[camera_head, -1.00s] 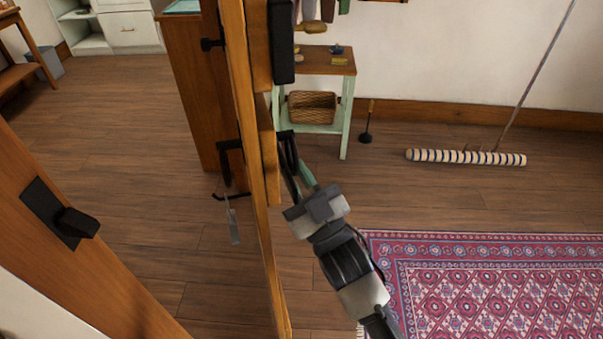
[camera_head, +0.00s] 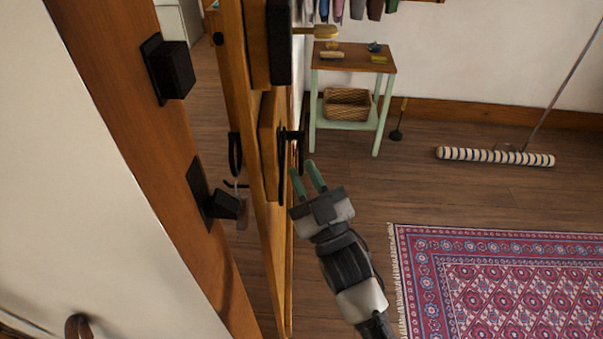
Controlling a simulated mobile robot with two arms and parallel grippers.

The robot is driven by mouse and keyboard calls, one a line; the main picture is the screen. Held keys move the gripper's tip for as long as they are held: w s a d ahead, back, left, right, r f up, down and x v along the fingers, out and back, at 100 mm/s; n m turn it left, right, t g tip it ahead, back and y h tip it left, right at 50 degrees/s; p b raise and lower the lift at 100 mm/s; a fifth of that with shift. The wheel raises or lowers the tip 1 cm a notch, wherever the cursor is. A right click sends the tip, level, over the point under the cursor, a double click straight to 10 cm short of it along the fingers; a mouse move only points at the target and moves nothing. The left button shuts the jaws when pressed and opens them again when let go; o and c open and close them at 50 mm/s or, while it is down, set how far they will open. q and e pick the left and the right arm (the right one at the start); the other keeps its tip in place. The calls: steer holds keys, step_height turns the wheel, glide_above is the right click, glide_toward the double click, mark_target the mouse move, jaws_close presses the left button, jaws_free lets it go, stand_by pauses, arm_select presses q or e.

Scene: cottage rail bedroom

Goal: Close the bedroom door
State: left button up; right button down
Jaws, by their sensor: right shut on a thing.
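The wooden bedroom door (camera_head: 262,235) stands ajar and shows nearly edge-on in the middle of the view. It is apart from the wooden door frame (camera_head: 150,175) at the left, with a narrow gap showing floor. A black door handle (camera_head: 292,136) is on the door's right face; another black handle (camera_head: 235,153) shows on its left side. My right gripper (camera_head: 305,168), with green fingers, is at the right-face handle and shut on it; the exact contact at the fingertips is hard to see. My left gripper is not in view.
Black latch parts (camera_head: 213,197) project from the frame. A small green-legged table (camera_head: 386,72) with a wicker basket (camera_head: 346,103) stands against the back wall. A striped roller (camera_head: 495,157) and a red patterned rug (camera_head: 500,285) lie at the right. Bare floor lies between.

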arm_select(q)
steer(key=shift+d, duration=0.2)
arm_select(e)
steer(key=shift+s+r, duration=0.1)
steer(key=shift+r, duration=0.2)
steer(key=c, duration=1.4)
jaws_free()
steer(key=shift+c, duration=0.2)
steer(key=shift+s, duration=0.1)
steer(key=shift+f, duration=0.15)
arm_select(q)
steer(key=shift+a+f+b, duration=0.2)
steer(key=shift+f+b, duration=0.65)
steer(key=shift+b, duration=0.05)
arm_select(e)
steer(key=v, duration=1)
steer(key=shift+s+d+f, duration=0.2)
steer(key=shift+s+f, duration=0.05)
